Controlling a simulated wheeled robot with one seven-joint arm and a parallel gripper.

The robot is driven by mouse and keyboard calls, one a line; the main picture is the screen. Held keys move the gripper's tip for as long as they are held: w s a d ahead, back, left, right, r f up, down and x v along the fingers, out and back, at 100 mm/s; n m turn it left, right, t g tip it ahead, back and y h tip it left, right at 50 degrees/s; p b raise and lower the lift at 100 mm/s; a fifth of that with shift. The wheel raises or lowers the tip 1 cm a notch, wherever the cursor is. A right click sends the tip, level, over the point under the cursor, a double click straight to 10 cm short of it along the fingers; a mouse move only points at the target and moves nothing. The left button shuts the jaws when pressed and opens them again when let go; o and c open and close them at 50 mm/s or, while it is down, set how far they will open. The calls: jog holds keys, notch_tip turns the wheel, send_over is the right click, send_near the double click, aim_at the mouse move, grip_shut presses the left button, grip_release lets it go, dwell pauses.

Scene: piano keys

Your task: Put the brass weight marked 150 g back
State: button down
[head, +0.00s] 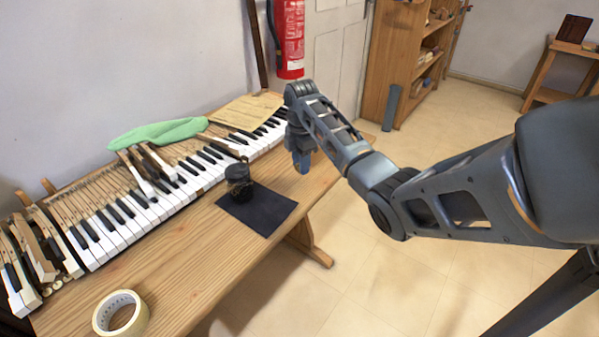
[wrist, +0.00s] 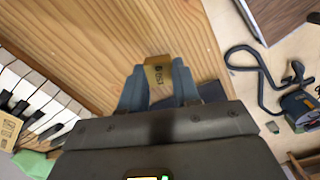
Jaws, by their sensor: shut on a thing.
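My gripper (wrist: 157,85) is shut on the brass weight (wrist: 158,76), which shows between the fingertips in the wrist view. Dark marks run sideways on its face and look like 150 g, though they are small. In the head view my gripper (head: 302,164) points down near the right end of the wooden bench, and the weight cannot be made out there. A black mat (head: 262,212) lies on the bench, to the left of and nearer than my gripper. A dark round jar-like thing (head: 238,182) stands on the mat; its contents cannot be told.
The piano keyboard (head: 150,205) runs along the back of the bench (head: 185,275), with loose keys (head: 35,250) at left. A green cloth (head: 158,132) and a paper sheet (head: 246,111) lie on it. A tape roll (head: 120,314) is at the front left.

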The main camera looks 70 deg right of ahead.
aim_at(300, 182)
jog(key=shift+w+a+f, duration=0.15)
jog(key=shift+w, duration=0.05)
jog(key=shift+f, duration=2)
jog(key=c, duration=0.8)
grip_release()
jog(key=shift+f, duration=0.15)
notch_tip(300, 182, up, 12)
jog(key=shift+r+b, duration=0.2)
jog(key=shift+b, duration=0.15)
